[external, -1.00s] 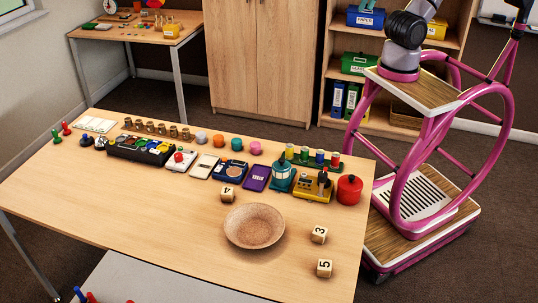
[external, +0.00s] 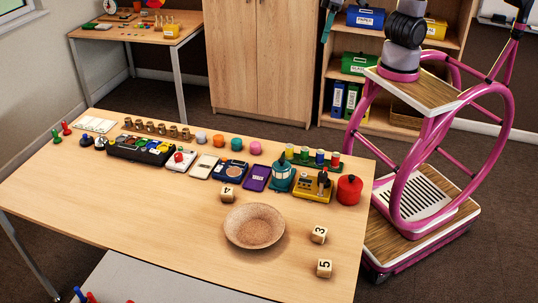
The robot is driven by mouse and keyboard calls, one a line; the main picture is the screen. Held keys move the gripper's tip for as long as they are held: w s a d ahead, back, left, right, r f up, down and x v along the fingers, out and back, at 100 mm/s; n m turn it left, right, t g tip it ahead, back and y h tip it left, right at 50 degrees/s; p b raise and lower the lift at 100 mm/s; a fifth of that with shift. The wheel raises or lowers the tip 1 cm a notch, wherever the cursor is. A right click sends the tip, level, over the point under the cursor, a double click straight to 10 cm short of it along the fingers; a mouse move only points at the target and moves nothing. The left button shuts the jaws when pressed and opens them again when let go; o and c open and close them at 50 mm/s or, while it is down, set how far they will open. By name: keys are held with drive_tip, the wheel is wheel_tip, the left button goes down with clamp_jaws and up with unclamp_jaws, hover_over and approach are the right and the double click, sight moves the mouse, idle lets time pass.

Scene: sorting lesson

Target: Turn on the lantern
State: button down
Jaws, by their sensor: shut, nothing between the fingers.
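The lantern (external: 281,181) is a small teal object with a domed top, standing upright near the right part of the table's back half. It stands between a purple booklet and a yellow device. Whether it is lit, and where its switch is, cannot be made out. My gripper (external: 325,37) shows only in part at the top edge of the picture, in front of the shelf's left side. It is shut and empty, high up and well apart from the lantern.
A yellow device (external: 313,187) and a red pot (external: 349,190) stand right of the lantern. A rack with coloured pegs (external: 314,164) is behind it. A purple booklet (external: 257,178) lies left. A round bowl (external: 254,226) and numbered cubes (external: 319,235) are in front. The table's front left is clear.

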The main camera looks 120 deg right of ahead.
drive_tip(key=w+f+g+h, duration=0.1)
drive_tip(key=w+f, duration=0.3)
drive_tip(key=f, duration=0.6)
drive_tip(key=w+a+f+m+g+h, duration=0.1)
drive_tip(key=w+f, duration=0.3)
drive_tip(key=f, duration=0.7)
drive_tip(key=w+f+m+g, duration=0.1)
drive_tip(key=w+f, duration=0.3)
drive_tip(key=f, duration=0.6)
drive_tip(key=shift+w+a+f+h, duration=0.3)
drive_tip(key=shift+a+f+h, duration=0.1)
drive_tip(key=shift+f, duration=0.1)
drive_tip(key=f, duration=0.4)
drive_tip(key=w+d+f, duration=0.1)
drive_tip(key=f, duration=0.8)
drive_tip(key=shift+w+d+f, duration=0.15)
drive_tip(key=shift+d+f, duration=0.05)
drive_tip(key=shift+f, duration=0.15)
